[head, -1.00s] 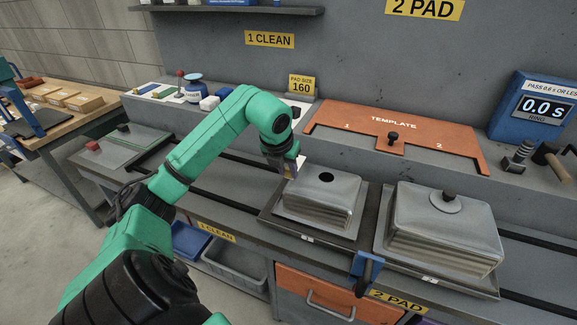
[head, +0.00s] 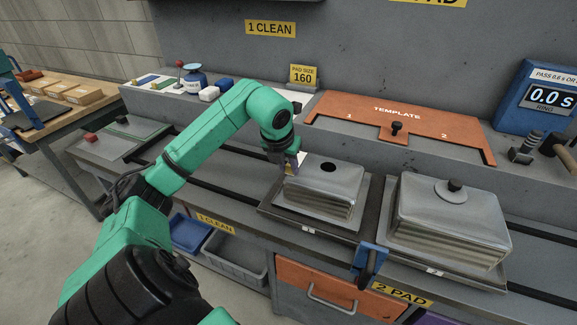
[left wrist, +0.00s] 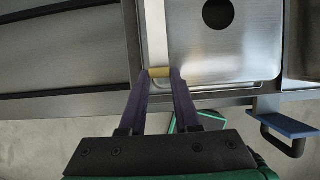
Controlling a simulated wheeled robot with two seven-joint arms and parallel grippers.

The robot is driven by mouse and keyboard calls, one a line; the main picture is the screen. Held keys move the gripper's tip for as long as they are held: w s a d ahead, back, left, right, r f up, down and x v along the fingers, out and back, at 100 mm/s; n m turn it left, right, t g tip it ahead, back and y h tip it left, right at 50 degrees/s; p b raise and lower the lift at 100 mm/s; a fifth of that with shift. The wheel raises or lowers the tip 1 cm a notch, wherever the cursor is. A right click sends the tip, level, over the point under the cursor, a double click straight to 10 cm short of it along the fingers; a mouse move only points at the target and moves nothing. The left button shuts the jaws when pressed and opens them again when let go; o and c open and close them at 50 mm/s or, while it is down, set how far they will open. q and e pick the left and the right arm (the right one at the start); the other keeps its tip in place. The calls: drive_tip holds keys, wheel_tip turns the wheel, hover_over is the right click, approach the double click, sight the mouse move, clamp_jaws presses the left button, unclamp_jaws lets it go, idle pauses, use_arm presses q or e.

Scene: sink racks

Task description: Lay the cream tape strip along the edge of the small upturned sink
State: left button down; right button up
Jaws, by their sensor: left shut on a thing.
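The small upturned sink (head: 336,178), grey metal with a round dark hole on top, sits on a dark tray on the bench. It also shows in the left wrist view (left wrist: 240,45). My left gripper (head: 291,164) is at the sink's left side in the head view. In the left wrist view its purple fingers (left wrist: 160,80) are shut on the yellow end of the cream tape strip (left wrist: 156,35). The strip runs straight away from the fingers along the sink's left edge. Whether it touches the edge I cannot tell. My right gripper is not in view.
A larger upturned sink (head: 455,215) with a dark knob stands to the right. A blue clamp (head: 369,260) is at the bench front between them. An orange template (head: 350,119) lies behind. Dark rails run left along the bench.

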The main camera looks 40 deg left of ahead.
use_arm(q)
drive_tip(key=shift+f+b, duration=0.3)
idle(0.5)
drive_tip(key=c, duration=0.5)
unclamp_jaws()
drive_tip(key=shift+c, duration=0.2)
drive_tip(key=shift+o, duration=0.3)
drive_tip(key=o, duration=0.5)
wheel_tip(320, 180, up, 7)
drive_tip(key=p, duration=0.5)
drive_tip(key=shift+p, duration=0.3)
